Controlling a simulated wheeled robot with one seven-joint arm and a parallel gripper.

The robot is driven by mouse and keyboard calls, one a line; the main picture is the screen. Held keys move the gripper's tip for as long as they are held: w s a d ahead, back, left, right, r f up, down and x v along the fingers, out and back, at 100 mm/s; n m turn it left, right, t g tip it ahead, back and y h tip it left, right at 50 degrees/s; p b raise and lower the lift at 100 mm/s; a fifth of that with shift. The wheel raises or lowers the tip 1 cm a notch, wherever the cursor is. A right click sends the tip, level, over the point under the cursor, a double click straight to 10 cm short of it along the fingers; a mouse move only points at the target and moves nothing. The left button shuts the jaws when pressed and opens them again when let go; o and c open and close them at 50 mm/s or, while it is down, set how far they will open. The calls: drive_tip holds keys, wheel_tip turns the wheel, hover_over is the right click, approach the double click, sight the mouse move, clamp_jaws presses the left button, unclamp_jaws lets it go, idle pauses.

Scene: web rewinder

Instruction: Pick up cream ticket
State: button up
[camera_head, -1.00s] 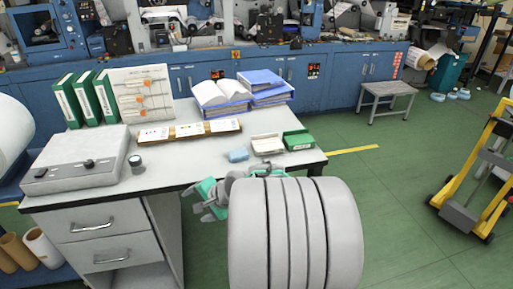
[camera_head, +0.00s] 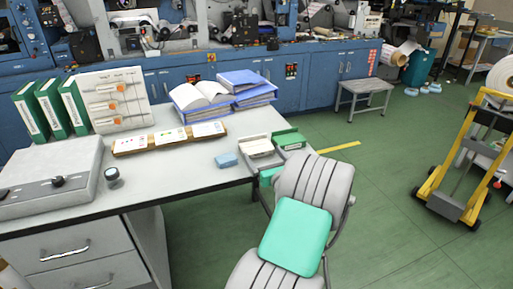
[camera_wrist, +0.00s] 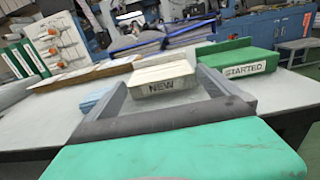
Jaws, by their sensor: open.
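The cream tray (camera_head: 258,147) labelled NEW sits near the right end of the desk. In the wrist view the NEW tray (camera_wrist: 162,82) is straight ahead, with a pale flat top. I cannot make out a single cream ticket in it. My gripper (camera_wrist: 163,77) is open, its two grey fingers spread either side of the tray's near part in the picture. I cannot tell whether they touch it. In the head view my arm reaches to the desk's right edge and partly hides the gripper.
The green STARTED tray (camera_wrist: 242,65) stands right of the cream tray. A wooden strip (camera_head: 170,140) holding white cards lies behind. The desk front (camera_head: 190,183) is clear.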

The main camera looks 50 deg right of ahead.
drive_tip(key=shift+c, duration=0.4)
drive_tip(key=shift+w, duration=0.1)
drive_tip(key=c, duration=0.9)
drive_tip(key=shift+o, duration=0.2)
drive_tip(key=shift+r, duration=0.15)
